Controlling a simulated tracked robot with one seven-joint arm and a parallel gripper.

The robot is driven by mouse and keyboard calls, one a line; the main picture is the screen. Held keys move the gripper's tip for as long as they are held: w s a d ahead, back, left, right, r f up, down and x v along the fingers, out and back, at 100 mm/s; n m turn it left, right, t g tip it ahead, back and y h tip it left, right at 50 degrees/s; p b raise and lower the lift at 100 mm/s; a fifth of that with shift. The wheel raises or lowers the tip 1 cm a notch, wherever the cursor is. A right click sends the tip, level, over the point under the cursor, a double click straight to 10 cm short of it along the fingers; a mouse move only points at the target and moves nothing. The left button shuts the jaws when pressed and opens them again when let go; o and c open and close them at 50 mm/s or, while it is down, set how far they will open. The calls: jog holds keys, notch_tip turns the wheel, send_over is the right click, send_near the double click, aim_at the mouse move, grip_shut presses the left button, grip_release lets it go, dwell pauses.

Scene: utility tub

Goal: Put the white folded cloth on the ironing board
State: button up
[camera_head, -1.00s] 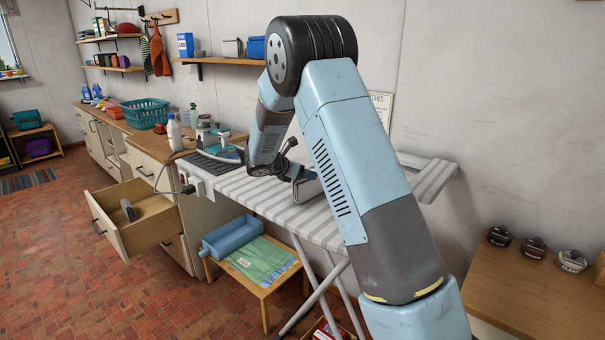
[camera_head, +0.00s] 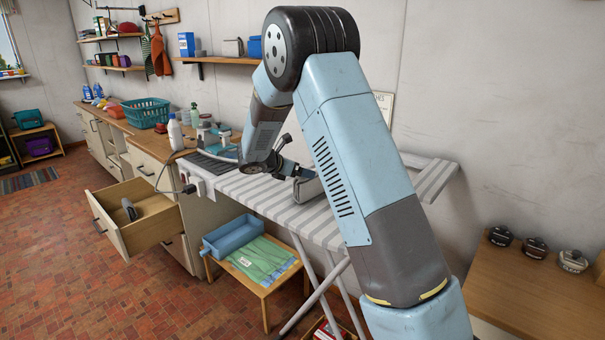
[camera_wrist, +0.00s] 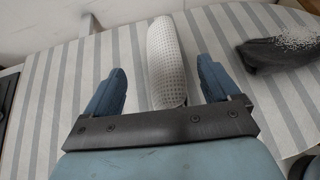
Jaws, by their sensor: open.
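The white folded cloth (camera_wrist: 164,42), with a waffle texture, shows in the wrist view between the two blue fingers of my gripper (camera_wrist: 162,66). The gripper is open, with a gap on each side of the cloth. The cloth appears over the striped ironing board (camera_wrist: 65,70); its near end meets the gripper's dark bar in the picture, and I cannot tell whether they touch. In the head view the ironing board (camera_head: 258,194) runs along the wall beside the counter. My arm hides part of the board there, and I cannot make out the cloth.
A dark grey item with a speckled white end (camera_wrist: 272,54) lies on the board to the right. An open drawer (camera_head: 140,215) juts out below the counter. A low table (camera_head: 262,290) holds a blue tray (camera_head: 236,236) and green cloth (camera_head: 262,260) under the board.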

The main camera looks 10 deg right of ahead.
jog(key=v, duration=0.9)
jog(key=s+d+r+m+g+y, duration=0.1)
jog(key=s+d+r+m+y, duration=0.1)
jog(key=s+d+r+m, duration=0.35)
jog(key=s+d+r+m+g+y, duration=0.1)
jog(key=s+d+r+m, duration=0.15)
jog(key=s, duration=0.65)
jog(key=s+d+r+m+g+y, duration=0.1)
jog(key=s+d+r+m+y, duration=0.2)
jog(key=s, duration=0.4)
jog(key=s+a+r+m+t+y, duration=0.1)
jog(key=s+m+y, duration=0.3)
jog(key=s+m, duration=0.9)
jog(key=s+t, duration=0.1)
jog(key=s, duration=0.7)
jog(key=shift+s+a+r+y, duration=0.3)
jog(key=shift+a+r, duration=0.05)
jog(key=shift+r, duration=0.05)
jog(key=shift+c, duration=0.3)
